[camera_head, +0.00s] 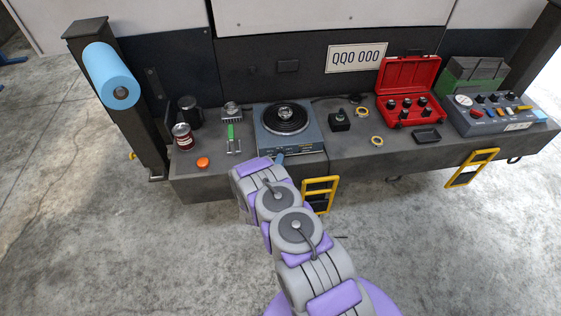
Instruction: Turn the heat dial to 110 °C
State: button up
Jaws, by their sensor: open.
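The blue hot plate (267,138) stands on the bench, with a dark round coil plate on top and a small shiny metal part at its centre. Its front panel (305,148) faces me. The heat dial and its marks are too small and partly hidden to read. My arm reaches up from the bottom of the view to the bench's front edge. My gripper (280,158) is at the hot plate's lower front, left of the panel's middle. It is open and holds nothing that I can see. Most of it is hidden by my arm, so I cannot tell whether it touches the dial.
A black block (340,121), yellow rings, an open red case (408,72) and a control box (490,115) stand right. Yellow handles (320,184) project from the bench front.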

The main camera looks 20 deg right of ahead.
jog(key=shift+x, duration=0.95)
jog(key=shift+w+a+r, duration=0.15)
jog(key=shift+w+a, duration=0.1)
jog(key=shift+w, duration=0.1)
jog(key=shift+d, duration=0.1)
jog(key=shift+d, duration=0.15)
jog(key=shift+c, duration=0.8)
jog(key=c, duration=0.6)
